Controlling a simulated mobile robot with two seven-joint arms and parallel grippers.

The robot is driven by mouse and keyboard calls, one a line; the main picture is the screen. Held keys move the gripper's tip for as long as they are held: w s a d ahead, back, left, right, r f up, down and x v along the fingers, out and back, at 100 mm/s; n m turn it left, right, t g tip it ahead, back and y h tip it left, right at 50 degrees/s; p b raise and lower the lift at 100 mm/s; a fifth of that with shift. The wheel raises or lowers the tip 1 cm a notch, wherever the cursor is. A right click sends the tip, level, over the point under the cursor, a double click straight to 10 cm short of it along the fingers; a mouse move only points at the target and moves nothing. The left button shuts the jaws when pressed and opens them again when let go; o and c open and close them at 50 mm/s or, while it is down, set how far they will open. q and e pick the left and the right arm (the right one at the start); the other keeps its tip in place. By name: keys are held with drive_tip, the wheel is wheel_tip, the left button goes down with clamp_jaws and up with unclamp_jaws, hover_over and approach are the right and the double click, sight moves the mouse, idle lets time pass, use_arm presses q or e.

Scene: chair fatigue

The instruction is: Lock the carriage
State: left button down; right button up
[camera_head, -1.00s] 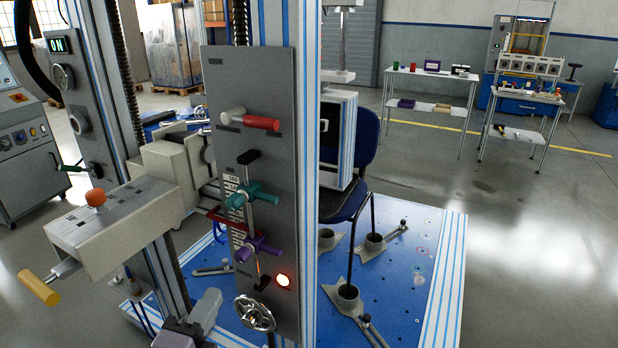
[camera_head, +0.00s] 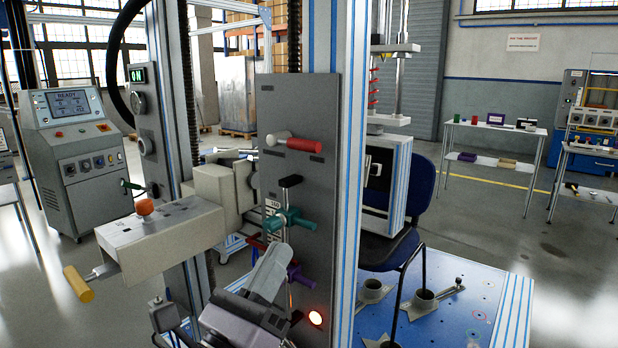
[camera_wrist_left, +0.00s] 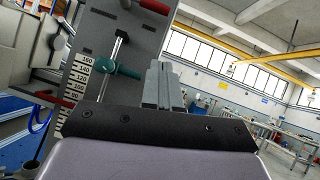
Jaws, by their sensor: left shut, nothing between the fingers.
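The grey upright panel (camera_head: 335,200) carries a red-handled lever (camera_head: 304,144), a teal handle (camera_head: 288,219) on a vertical slot, and a purple handle (camera_head: 299,276) lower down. My left gripper (camera_head: 277,252) is shut and empty, in front of the lower panel beside the teal and purple handles; I cannot tell whether it touches either. In the left wrist view its closed fingers (camera_wrist_left: 162,85) are right of the teal handle (camera_wrist_left: 118,70) and the numbered scale (camera_wrist_left: 80,80). The red lever (camera_wrist_left: 153,6) is at the top there. My right gripper is not in view.
A box with an orange knob (camera_head: 145,207) and a yellow handle (camera_head: 78,284) juts out left. A glowing lamp (camera_head: 316,318) is low on the panel. A blue chair (camera_head: 425,180) stands behind the post on a blue base (camera_head: 460,310). A console (camera_head: 75,150) reads READY.

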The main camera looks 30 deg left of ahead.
sight(295, 144)
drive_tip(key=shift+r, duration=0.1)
use_arm(q)
drive_tip(key=s+r+p+x, duration=0.1)
drive_tip(key=r+p+x, duration=0.1)
drive_tip(key=p+x, duration=0.7)
drive_tip(key=x, duration=0.3)
drive_tip(key=shift+a+r+p, duration=0.3)
drive_tip(key=shift+r+p, duration=0.05)
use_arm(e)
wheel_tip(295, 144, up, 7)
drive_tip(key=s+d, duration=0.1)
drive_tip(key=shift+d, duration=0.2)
use_arm(q)
drive_tip(key=shift+w, duration=0.15)
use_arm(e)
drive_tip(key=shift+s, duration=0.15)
